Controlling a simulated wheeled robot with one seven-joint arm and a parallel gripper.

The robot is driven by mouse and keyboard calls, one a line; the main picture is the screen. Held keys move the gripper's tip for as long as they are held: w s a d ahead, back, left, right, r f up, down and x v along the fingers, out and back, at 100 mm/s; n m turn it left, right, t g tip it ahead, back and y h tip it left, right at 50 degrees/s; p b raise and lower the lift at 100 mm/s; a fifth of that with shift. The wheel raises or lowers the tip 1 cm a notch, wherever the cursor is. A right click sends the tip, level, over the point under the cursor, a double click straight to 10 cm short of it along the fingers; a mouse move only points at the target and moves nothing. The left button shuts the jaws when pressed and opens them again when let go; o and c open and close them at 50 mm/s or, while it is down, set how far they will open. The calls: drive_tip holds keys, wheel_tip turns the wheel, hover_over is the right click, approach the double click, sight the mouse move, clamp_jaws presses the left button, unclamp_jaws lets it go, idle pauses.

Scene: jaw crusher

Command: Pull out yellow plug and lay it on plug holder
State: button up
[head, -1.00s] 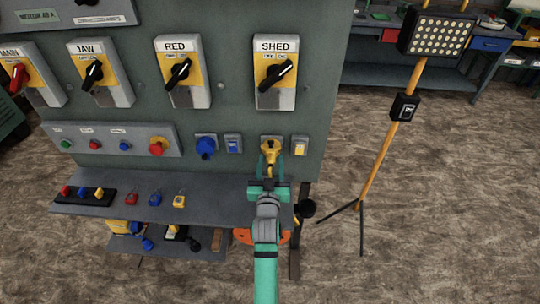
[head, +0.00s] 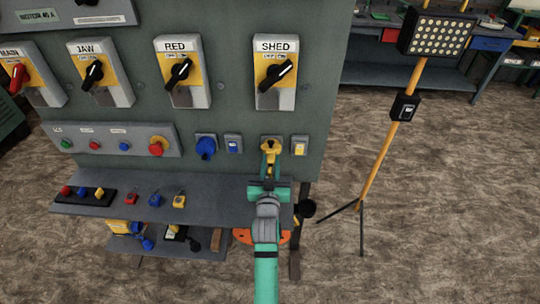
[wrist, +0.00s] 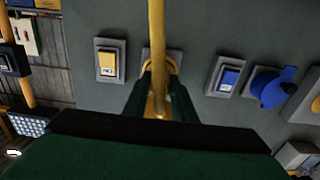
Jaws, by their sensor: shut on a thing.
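The yellow plug (head: 270,147) is at its socket on the grey panel, below the SHED switch. It also shows in the wrist view (wrist: 159,92) with a yellow cable or handle running up the picture. My gripper (head: 270,170) is shut on the yellow plug, with a green finger on each side. I cannot tell whether the plug is fully seated, because the fingers hide part of it. I cannot make out for certain which thing is the plug holder.
A blue plug (head: 206,146) sits left of the yellow one. A grey shelf (head: 225,190) juts out below, holding padlocks (head: 179,200) and a black rack (head: 84,197). A lower shelf (head: 205,243) carries boxes and blue parts. A work-light stand (head: 372,175) is at right.

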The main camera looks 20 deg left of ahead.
sight(271, 165)
drive_tip(key=shift+s, duration=0.1)
idle(0.3)
drive_tip(key=shift+v, duration=2.45)
